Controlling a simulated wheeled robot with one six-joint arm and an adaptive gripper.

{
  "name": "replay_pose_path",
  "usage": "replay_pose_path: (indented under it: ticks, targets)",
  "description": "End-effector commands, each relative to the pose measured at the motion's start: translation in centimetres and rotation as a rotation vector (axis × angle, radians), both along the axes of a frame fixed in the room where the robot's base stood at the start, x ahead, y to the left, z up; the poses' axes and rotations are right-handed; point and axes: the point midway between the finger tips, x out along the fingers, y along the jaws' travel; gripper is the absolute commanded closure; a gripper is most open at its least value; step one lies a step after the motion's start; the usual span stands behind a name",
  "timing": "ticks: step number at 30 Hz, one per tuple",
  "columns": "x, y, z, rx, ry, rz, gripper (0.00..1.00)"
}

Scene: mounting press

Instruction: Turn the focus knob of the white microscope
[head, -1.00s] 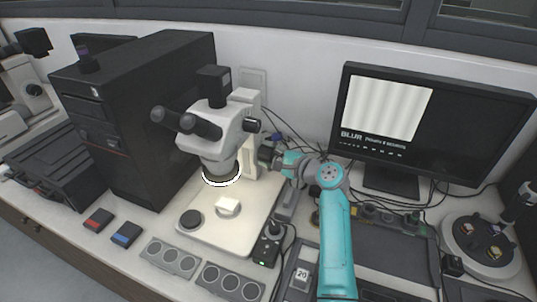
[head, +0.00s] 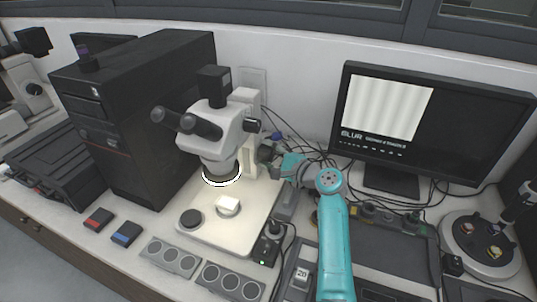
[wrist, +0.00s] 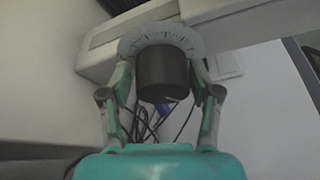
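The white microscope (head: 207,135) stands at the middle left of the bench, with dark eyepieces and a lit ring under its head. Its focus knob (wrist: 163,75) is a black cylinder with a pale graduated ring behind it in the wrist view. My gripper (wrist: 162,78) has one finger on each side of this knob, with the fingertips close to its sides and over the ring's edges. I cannot tell whether the fingers press on it. In the head view my gripper (head: 272,156) reaches the microscope's right side, and the knob is mostly hidden there.
A monitor (head: 385,163) at the right shows pale stripes and the word BLUR. A black computer tower (head: 135,130) stands left of the microscope. Cables run behind my gripper. A small black box (head: 266,250) and a dark panel (head: 385,250) lie near my arm.

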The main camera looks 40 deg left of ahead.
Motion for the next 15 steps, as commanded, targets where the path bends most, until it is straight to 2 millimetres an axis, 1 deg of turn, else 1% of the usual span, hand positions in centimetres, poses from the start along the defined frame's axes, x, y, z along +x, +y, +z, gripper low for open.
replay_pose_path:
  ticks: [10,13,15]
  targets:
    - [0.0,0.0,0.2,0.001,-0.001,0.0,0.22]
    - [0.1,0.0,0.8,0.002,-0.002,0.0,0.22]
    - [0.1,0.0,1.6,0.002,-0.004,-0.001,0.22]
